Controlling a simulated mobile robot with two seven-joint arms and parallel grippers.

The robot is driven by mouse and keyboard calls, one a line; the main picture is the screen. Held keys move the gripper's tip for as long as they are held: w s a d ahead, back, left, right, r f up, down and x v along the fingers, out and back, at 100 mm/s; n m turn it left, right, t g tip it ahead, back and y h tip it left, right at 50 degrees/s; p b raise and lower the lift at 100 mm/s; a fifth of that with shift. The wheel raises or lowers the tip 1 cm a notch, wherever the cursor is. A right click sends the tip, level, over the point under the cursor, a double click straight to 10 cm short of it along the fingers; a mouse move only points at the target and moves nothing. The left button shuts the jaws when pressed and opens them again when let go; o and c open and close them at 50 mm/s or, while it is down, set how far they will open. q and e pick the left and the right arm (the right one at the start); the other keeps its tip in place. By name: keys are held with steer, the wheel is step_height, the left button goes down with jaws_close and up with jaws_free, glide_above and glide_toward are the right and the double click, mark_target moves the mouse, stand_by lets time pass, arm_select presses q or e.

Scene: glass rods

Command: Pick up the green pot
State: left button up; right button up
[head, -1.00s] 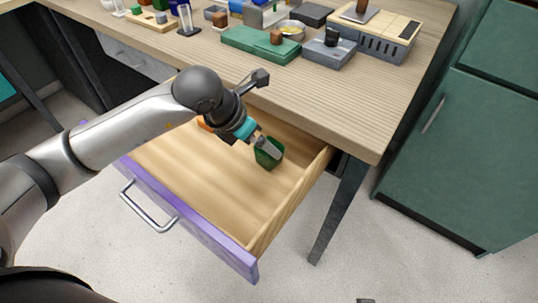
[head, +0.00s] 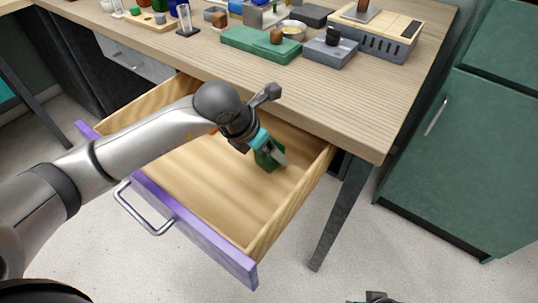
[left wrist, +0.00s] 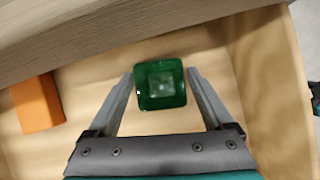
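The green pot (head: 262,161) stands in the open drawer, toward its right rear. It has a square rim and shows from above in the left wrist view (left wrist: 161,85). My left gripper (head: 272,158) is down in the drawer at the pot. In the left wrist view its two fingers (left wrist: 160,76) are spread, one on each side of the pot, with narrow gaps. In the head view the fingers and wrist hide part of the pot. A dark piece at the bottom edge of the head view appears to be my right gripper (head: 376,298), mostly cut off.
The purple-fronted drawer (head: 195,240) is pulled out below the wooden table (head: 330,105). An orange block (left wrist: 37,103) lies in the drawer, left of the pot. The table edge overhangs the drawer's rear. The drawer's front floor is clear. A green cabinet (head: 470,150) stands at right.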

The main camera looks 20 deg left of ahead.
arm_select(q)
steer(key=c, duration=1.2)
steer(key=shift+r, duration=0.1)
